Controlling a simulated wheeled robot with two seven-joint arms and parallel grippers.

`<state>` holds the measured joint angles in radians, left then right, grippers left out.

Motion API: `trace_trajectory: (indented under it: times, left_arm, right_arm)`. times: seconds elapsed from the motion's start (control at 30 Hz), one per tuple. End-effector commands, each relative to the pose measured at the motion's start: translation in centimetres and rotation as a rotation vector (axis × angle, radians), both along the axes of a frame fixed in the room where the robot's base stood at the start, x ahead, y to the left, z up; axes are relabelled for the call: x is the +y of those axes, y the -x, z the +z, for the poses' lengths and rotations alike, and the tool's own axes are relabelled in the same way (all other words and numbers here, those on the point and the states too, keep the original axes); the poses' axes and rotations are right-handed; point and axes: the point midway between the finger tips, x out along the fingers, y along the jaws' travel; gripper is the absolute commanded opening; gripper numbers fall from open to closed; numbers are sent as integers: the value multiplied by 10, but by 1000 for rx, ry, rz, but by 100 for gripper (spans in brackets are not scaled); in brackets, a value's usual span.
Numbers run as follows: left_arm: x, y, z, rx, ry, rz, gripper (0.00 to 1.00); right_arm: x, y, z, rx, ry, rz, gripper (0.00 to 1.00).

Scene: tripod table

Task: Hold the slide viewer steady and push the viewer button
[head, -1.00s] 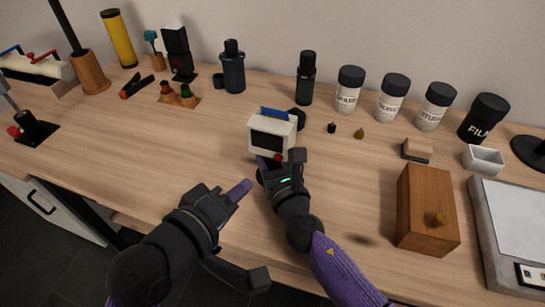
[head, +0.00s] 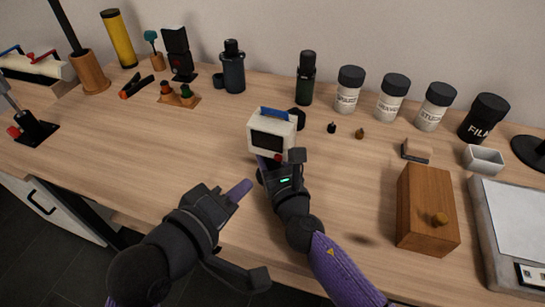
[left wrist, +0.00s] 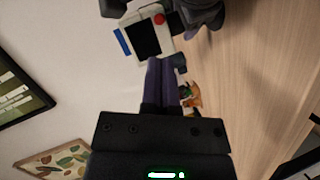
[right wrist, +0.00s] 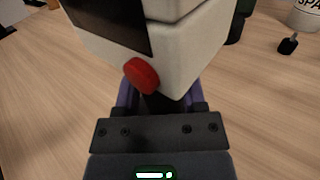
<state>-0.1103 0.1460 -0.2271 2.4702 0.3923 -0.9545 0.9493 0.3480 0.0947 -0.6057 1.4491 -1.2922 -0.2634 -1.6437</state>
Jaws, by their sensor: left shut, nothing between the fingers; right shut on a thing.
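The slide viewer (head: 268,128) is a cream box with a dark screen and a blue bar on top. It also shows in the left wrist view (left wrist: 130,22) and close up in the right wrist view (right wrist: 180,45). Its red viewer button (right wrist: 141,76) is on the lower corner of the screen face, also visible in the left wrist view (left wrist: 159,18). My right gripper (head: 272,163) is shut on the viewer's lower part; the fingers are partly hidden beneath it. My left gripper (head: 242,188) is shut and empty, in front and to the left of the viewer, apart from the button.
A wooden box with a knob (head: 428,210) and a grey scale (head: 508,215) stand at the right. Labelled jars (head: 392,100) and dark bottles (head: 306,78) line the back. The table left of the viewer is mostly clear.

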Motion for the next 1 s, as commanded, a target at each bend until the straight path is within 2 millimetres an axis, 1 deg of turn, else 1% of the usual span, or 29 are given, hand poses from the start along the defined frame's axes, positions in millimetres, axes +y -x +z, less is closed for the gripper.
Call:
trace_trajectory:
  times: [0.27,0.33,0.37,0.43,0.5,0.6,0.67,0.73,0.9,1.0]
  left_arm:
    - [0,0,0,1,1,-1,0]
    - [-4,1,-2,43,23,-34,0]
    - [-6,2,-5,86,41,-62,0]
    - [-11,7,-12,225,89,-124,0]
    - [-11,14,-20,365,120,-160,0]
    - [-9,17,-26,494,140,-172,0]
    - [-10,13,-28,520,145,-172,0]
    - [-15,3,-27,522,149,-172,0]
    - [-26,-28,-27,520,150,-172,0]
    - [-32,-43,-27,520,149,-173,0]
  right_arm:
    - [0,0,0,1,0,0,0]
    - [0,0,0,1,0,0,0]
    - [0,0,0,1,0,0,0]
    - [0,0,0,0,0,0,0]
    - [0,0,0,0,0,0,0]
    - [0,0,0,1,0,0,0]
    - [0,0,0,1,0,0,0]
    - [0,0,0,1,0,0,0]
    - [0,0,0,0,0,0,0]
    - [0,0,0,0,0,0,0]
